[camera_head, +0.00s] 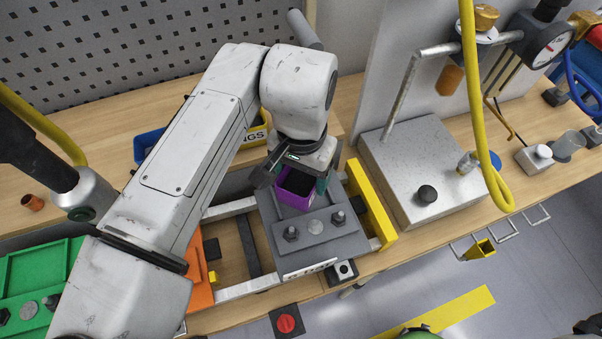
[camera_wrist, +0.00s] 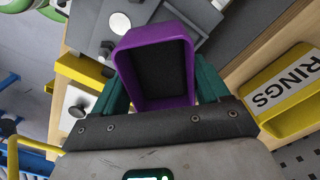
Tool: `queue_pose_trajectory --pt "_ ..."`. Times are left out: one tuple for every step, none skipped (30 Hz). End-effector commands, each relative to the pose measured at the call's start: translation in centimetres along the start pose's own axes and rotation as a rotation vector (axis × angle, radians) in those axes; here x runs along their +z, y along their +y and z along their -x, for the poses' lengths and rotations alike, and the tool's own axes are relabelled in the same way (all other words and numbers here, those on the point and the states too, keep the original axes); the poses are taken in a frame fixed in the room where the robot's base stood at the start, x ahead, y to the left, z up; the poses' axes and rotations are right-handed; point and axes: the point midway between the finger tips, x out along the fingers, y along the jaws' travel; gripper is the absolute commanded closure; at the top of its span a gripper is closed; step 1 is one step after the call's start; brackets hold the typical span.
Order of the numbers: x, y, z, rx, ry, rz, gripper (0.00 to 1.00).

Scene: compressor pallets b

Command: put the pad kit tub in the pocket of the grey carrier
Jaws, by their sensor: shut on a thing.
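The pad kit tub is the purple open-topped box (camera_head: 292,198) with a dark inside. It also shows in the wrist view (camera_wrist: 126,60), between the teal fingers. My gripper (camera_head: 298,184) is shut on the tub, and the fingers (camera_wrist: 162,85) press its two sides. The grey carrier (camera_head: 318,252) is a flat plate with two dark bolts and a round disc near its front. The tub is over the rear part of the carrier. I cannot tell whether its base touches the carrier. The pocket is not visible; the tub and gripper cover that area.
A yellow upright bar (camera_head: 371,205) stands close along the carrier's right side. A metal box with a black knob (camera_head: 427,194) is farther right. Behind the gripper is a yellow bin marked RINGS (camera_wrist: 284,92). An orange plate (camera_head: 199,272) and a green carrier (camera_head: 38,275) lie left.

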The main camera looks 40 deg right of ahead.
Motion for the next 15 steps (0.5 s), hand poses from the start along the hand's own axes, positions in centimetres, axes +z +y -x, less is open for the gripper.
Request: queue_pose_trajectory --pt "-0.1 -0.1 -0.1 0.001 0.0 0.001 0.64" --pt "-0.2 -0.1 -0.3 0.001 0.001 0.001 0.64" --pt "-0.4 -0.2 -0.4 0.0 0.001 0.0 0.64" --pt "-0.6 -0.2 -0.6 0.0 0.001 0.0 0.64" --pt "-0.8 -0.3 -0.9 0.0 0.001 -0.001 0.64" --pt "-1.1 -0.4 -1.3 0.0 -0.001 -0.001 0.64" --pt "-0.9 -0.4 -1.8 0.002 -0.001 0.001 0.64" --pt "-0.9 -0.4 -2.2 0.002 0.001 0.001 0.64" --pt "-0.9 -0.4 -2.9 0.001 0.0 0.001 0.64" --pt "-0.9 -0.4 -3.3 0.001 0.0 0.001 0.64" --pt "-0.9 -0.4 -3.6 0.001 0.002 0.001 0.64" --pt "-0.9 -0.4 -4.0 0.001 0.002 0.001 0.64" --pt "-0.9 -0.4 -4.1 0.0 0.002 0.001 0.64" --pt "-0.9 -0.4 -4.2 0.0 0.002 0.0 0.64" --pt "-0.9 -0.4 -4.2 -0.001 0.002 0.0 0.64"
